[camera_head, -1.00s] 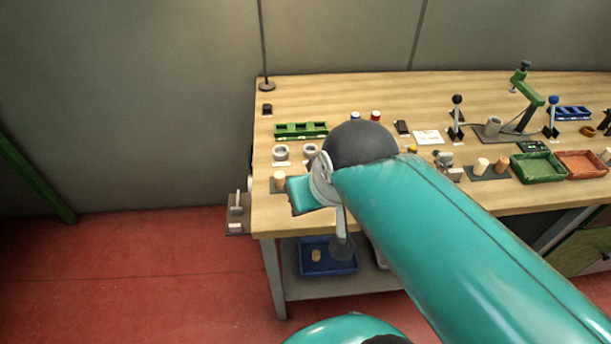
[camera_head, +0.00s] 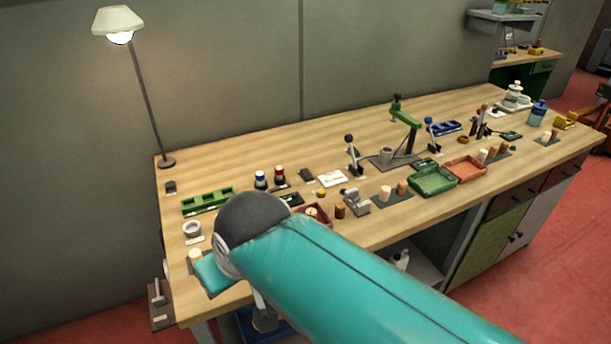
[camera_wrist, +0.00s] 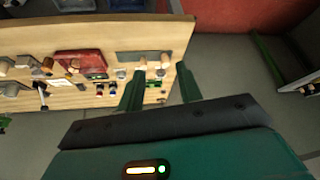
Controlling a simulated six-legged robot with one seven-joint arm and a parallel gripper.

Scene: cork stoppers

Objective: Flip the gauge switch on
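I cannot tell for sure which item is the gauge switch. A small dark device with a green face (camera_head: 292,198) lies on the workbench (camera_head: 240,160), just beyond my arm's dark round joint. A small black block (camera_head: 170,187) sits by the lamp foot at the bench's back left, and a dark box (camera_head: 306,175) lies near the bottles. All are too small to read. My gripper (camera_wrist: 160,69) is open and empty in the wrist view, its two fingers apart over the bench end.
A lamp (camera_head: 118,22) stands at the back left corner. A green rack (camera_head: 207,201), two small bottles (camera_head: 270,178), a black-knobbed lever (camera_head: 353,155), cork stoppers (camera_head: 385,192) and a green tray (camera_head: 433,181) crowd the bench. Red floor (camera_head: 545,250) is clear at right.

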